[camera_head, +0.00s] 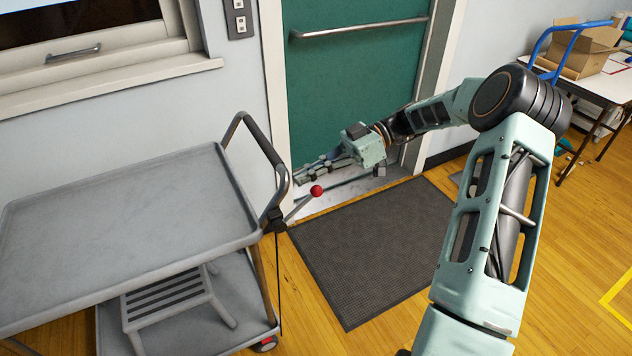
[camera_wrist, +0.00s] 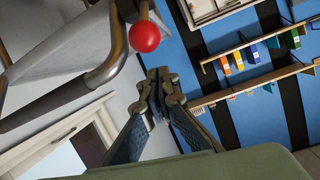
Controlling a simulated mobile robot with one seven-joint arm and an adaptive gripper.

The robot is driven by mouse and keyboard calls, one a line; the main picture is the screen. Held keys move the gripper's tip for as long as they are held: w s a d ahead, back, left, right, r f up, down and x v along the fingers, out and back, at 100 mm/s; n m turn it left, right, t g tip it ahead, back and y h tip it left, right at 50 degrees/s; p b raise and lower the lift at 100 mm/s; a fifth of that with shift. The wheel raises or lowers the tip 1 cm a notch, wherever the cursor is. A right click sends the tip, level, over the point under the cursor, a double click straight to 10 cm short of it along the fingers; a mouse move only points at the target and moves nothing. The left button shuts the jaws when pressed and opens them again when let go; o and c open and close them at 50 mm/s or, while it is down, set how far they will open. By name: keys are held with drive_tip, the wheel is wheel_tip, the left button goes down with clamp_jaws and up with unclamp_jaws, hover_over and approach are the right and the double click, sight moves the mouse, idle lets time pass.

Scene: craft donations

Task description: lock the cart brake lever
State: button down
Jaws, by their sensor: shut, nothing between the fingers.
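The cart (camera_head: 120,222) is grey with two shelves and stands at the left in the head view. Its brake lever is a thin rod with a red ball knob (camera_head: 316,191), rising at a slant from a dark bracket (camera_head: 275,222) by the push handle (camera_head: 268,145). My gripper (camera_head: 303,176) is shut and empty, its fingertips just above and left of the knob in the picture. In the wrist view the red knob (camera_wrist: 144,36) is above the shut fingertips (camera_wrist: 158,78), apart from them in the picture. Whether they touch is hard to tell.
A green door (camera_head: 345,85) with a push bar stands behind my arm. A dark mat (camera_head: 365,250) lies on the wooden floor. A grey step stool (camera_head: 165,297) is on the cart's lower shelf. A table (camera_head: 590,82) with an open cardboard box (camera_head: 580,50) is at the far right.

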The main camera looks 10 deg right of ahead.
drive_tip(key=v, duration=0.9)
drive_tip(key=shift+w+d+r, duration=0.15)
drive_tip(key=shift+d+r, duration=0.05)
drive_tip(key=shift+d, duration=0.1)
